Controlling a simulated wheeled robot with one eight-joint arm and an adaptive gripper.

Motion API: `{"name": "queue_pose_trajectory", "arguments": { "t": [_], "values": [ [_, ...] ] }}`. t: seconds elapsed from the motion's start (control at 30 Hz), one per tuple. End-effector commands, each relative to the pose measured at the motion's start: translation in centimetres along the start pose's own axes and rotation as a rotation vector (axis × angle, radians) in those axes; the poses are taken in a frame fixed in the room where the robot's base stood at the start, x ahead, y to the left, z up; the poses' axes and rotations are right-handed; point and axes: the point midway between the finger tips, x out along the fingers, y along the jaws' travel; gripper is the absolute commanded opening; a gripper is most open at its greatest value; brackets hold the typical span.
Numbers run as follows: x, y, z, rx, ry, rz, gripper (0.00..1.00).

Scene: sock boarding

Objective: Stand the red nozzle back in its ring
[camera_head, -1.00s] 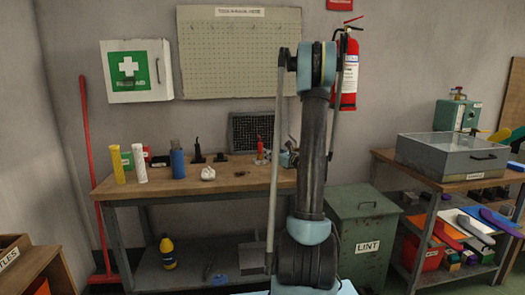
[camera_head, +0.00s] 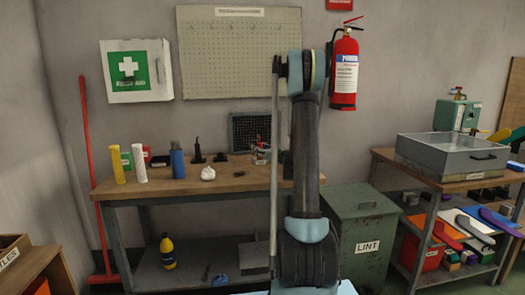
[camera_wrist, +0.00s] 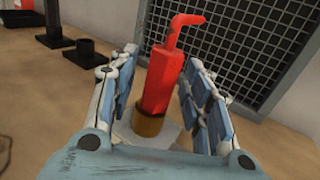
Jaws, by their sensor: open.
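The red nozzle (camera_wrist: 163,80) stands nearly upright on the workbench in the wrist view, with a bent tip at its top and a brown collar at its foot. A pale patch lies under it. My gripper (camera_wrist: 160,60) is open, with one finger on each side of the nozzle; I cannot tell whether either touches it. In the head view the red nozzle (camera_head: 260,152) is small and partly hidden by my gripper.
A dark mesh panel (camera_wrist: 245,40) stands close behind the nozzle. The workbench (camera_head: 150,188) also bears a blue bottle (camera_head: 177,160), yellow and white cylinders, and a crumpled white thing (camera_head: 208,173). Bare bench top lies left of my gripper in the wrist view.

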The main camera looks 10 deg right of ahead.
Motion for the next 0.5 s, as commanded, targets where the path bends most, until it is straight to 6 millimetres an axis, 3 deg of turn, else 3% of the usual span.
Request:
{"name": "queue_pose_trajectory", "arguments": {
  "t": [0.13, 0.33, 0.5],
  "values": [
    [-0.04, 0.01, 0.00, 0.000, 0.000, 0.000, 0.45],
    [-0.05, 0.02, 0.00, 0.000, 0.000, 0.000, 0.00],
    [-0.06, -0.02, 0.00, 0.000, 0.000, 0.000, 0.00]
  ]
}}
